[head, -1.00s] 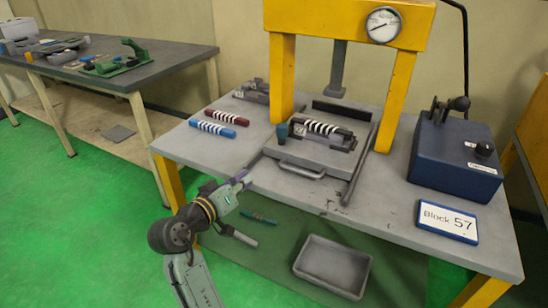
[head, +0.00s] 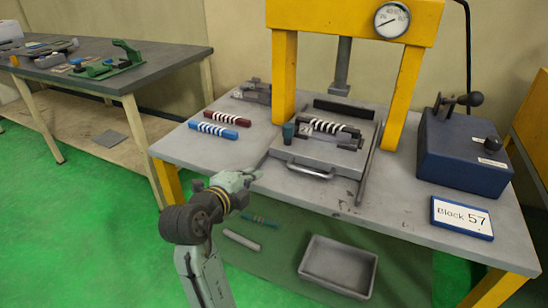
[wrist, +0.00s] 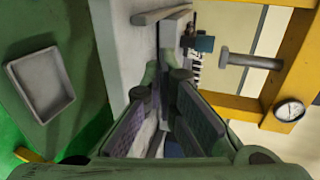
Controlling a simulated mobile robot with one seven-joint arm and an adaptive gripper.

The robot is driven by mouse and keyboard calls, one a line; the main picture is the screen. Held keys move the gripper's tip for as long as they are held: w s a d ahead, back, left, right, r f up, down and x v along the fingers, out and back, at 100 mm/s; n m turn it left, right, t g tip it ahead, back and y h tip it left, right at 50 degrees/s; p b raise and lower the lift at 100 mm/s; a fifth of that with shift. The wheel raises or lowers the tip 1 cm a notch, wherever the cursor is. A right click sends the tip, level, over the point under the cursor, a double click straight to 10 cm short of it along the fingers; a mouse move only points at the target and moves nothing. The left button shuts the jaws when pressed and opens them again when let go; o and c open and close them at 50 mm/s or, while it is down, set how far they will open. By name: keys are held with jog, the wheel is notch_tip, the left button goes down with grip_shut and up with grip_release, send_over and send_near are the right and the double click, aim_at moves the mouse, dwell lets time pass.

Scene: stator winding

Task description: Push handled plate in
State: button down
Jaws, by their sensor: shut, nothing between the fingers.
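The handled plate (head: 318,157) is a flat grey slab with a pale bar handle (head: 310,172) along its front edge. It lies on the table in front of the yellow press, between side rails. A black-and-white striped part (head: 328,127) and a teal-topped piece (head: 289,131) sit on it. My gripper (head: 252,174) is shut and empty, to the left of the handle near the table's front edge, apart from it. In the wrist view, the handle (wrist: 160,14) shows at the top, beyond my gripper's fingers (wrist: 163,75).
The yellow press (head: 285,75) stands over the plate, its grey ram (head: 342,70) raised. A blue box (head: 462,152) and a "Block 57" sign (head: 462,217) are on the right. Red (head: 227,117) and blue (head: 213,130) striped rods lie left. A grey tray (head: 338,266) sits below.

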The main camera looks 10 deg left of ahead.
aim_at(277, 155)
jog(key=p+x, duration=0.1)
jog(key=x, duration=0.3)
jog(key=p+x, duration=0.2)
jog(key=x, duration=0.2)
jog(key=r+p+x, duration=0.1)
jog(key=x, duration=0.3)
jog(key=shift+w+d, duration=0.15)
jog(key=shift+w, duration=0.2)
jog(key=shift+w, duration=0.1)
jog(key=w+d+b, duration=0.1)
jog(key=w+b, duration=0.1)
jog(key=w, duration=0.1)
jog(key=w+d+b, duration=0.1)
jog(key=w+b, duration=0.1)
jog(key=w, duration=0.2)
jog(key=w+d+b, duration=0.1)
jog(key=w+b, duration=0.1)
jog(key=w, duration=0.1)
jog(key=shift+w+d+f, duration=0.15)
jog(key=shift+w+d, duration=0.15)
jog(key=shift+w, duration=0.35)
jog(key=shift+s+d, duration=0.1)
